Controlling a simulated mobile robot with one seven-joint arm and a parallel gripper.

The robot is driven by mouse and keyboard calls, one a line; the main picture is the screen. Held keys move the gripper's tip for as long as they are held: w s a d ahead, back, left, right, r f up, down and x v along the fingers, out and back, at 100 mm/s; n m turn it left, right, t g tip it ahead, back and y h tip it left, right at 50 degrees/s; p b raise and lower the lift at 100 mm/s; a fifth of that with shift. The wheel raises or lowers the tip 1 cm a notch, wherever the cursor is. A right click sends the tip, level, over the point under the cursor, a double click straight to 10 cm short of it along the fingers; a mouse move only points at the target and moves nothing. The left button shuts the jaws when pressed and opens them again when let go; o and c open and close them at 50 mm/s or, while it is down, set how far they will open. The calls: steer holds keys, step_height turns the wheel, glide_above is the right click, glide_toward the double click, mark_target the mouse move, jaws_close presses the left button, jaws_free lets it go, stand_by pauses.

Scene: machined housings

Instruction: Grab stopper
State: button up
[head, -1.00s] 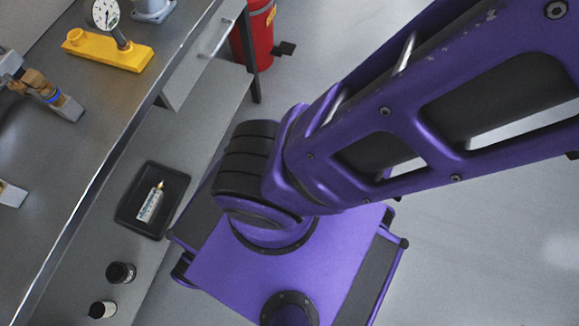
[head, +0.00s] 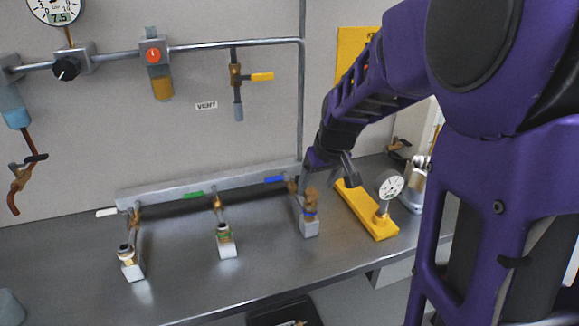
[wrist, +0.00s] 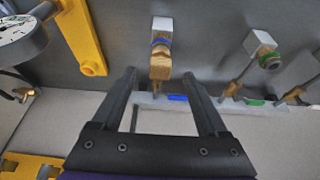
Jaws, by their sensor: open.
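My gripper (wrist: 160,76) is open and empty. In the wrist view a brass fitting (wrist: 160,66) with a blue band and a grey block end shows between and beyond its fingertips, apart from them. In the head view the same brass fitting (head: 310,205) stands on the bench under the blue-handled valve, and my gripper (head: 333,172) hangs just above it. Two more fittings stand to the left, a green-banded one (head: 224,235) and one with a pale ring (head: 128,256). I cannot tell which part is the stopper.
A grey manifold bar (head: 165,193) runs along the back of the bench (head: 180,290). A yellow bracket with a gauge (head: 365,210) lies close to the right of my gripper. Pipes and valves cover the wall. A dark tray (head: 287,312) shows below the bench edge.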

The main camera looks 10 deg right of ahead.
mark_target(313, 193)
steer(key=x, duration=0.3)
steer(key=shift+w+f, duration=0.15)
steer(key=shift+f, duration=0.05)
steer(key=shift+w+x, duration=0.2)
steer(key=shift+x, duration=1.15)
steer(key=shift+w+x, duration=0.25)
steer(key=shift+x, duration=1.1)
steer(key=shift+a+r, duration=0.15)
steer(key=shift+r, duration=0.05)
jaws_close()
